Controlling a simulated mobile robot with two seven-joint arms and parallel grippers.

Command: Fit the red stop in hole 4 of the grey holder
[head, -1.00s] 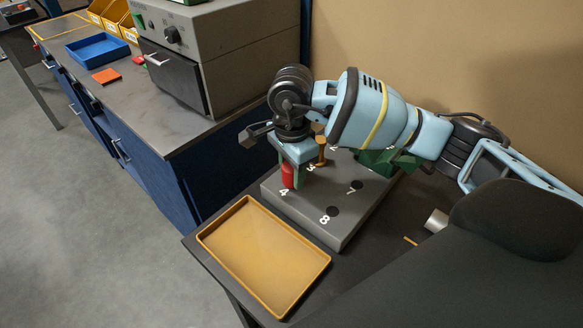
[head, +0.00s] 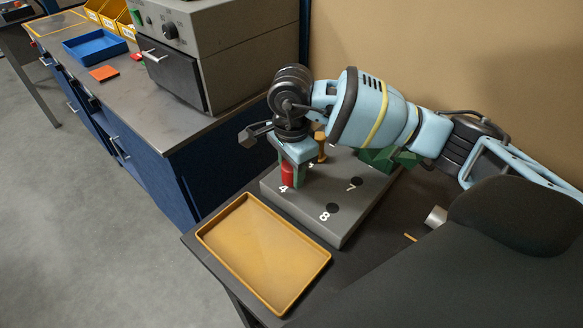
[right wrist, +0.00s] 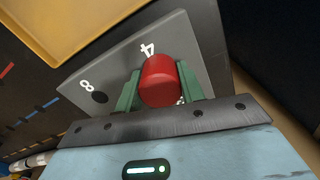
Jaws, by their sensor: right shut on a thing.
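The grey holder (head: 312,217) lies on the dark bench, with numbers beside its holes. My right gripper (head: 289,176) points down at the holder and is shut on the red stop (head: 288,174), which is upright at the number 4. In the right wrist view the red stop (right wrist: 159,82) sits between the green fingers, with the 4 just beyond it. Hole 4 itself is hidden, and I cannot tell whether the stop's lower end is in it. Holes 7 and 8 are empty. My left gripper is not in view.
A yellow tray (head: 263,253) lies in front of the holder. An orange-brown peg (head: 320,148) stands at the holder's back part. A green object (head: 388,159) is behind, and a white cylinder (head: 436,216) lies to the right. A grey oven-like box (head: 215,60) stands on the left counter.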

